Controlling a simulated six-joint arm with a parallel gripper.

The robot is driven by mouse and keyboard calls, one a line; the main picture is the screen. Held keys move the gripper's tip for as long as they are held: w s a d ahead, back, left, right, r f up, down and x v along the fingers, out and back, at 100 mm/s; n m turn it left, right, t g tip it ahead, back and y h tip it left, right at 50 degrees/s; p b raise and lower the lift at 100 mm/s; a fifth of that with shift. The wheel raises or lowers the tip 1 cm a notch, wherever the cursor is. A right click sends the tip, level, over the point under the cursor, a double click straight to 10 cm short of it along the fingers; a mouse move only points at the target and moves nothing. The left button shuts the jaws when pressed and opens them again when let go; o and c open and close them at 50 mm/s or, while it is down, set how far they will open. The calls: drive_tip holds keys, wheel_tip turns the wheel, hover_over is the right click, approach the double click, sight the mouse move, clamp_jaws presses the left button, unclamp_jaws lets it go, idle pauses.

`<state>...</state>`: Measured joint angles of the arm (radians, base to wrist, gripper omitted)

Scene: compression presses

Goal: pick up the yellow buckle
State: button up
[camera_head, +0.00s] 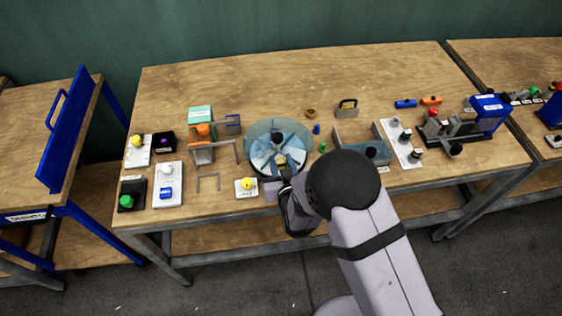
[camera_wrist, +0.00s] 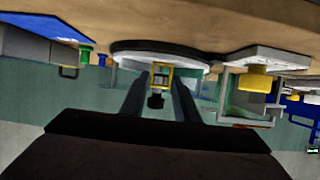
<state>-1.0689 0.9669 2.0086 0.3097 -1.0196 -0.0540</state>
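The yellow buckle (camera_head: 281,160) is a small yellow frame on the round, clear-walled dish with pale sectors (camera_head: 262,131), at its near side. In the wrist view, which looks upside down, the buckle (camera_wrist: 161,75) shows between the ends of my two dark fingers, with a dark round thing next to it. My gripper (camera_head: 280,180) is at the near rim of the dish, close to the buckle. Its fingers (camera_wrist: 162,84) stand apart, so it is open. I cannot tell whether the fingertips reach around the buckle or stop short of it.
A white plate with a yellow knob (camera_head: 247,185) stands just left of my gripper. Grey brackets (camera_head: 208,181) and an orange-topped device (camera_head: 203,131) stand further left. A blue-grey box (camera_head: 376,152) is close to my arm's right.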

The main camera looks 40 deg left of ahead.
sight(282, 162)
drive_tip(key=shift+c, duration=0.7)
drive_tip(key=c, duration=0.5)
drive_tip(key=shift+r, duration=0.1)
drive_tip(key=shift+r+b, duration=0.7)
drive_tip(key=shift+r, duration=4.2)
drive_tip(key=shift+f, duration=0.1)
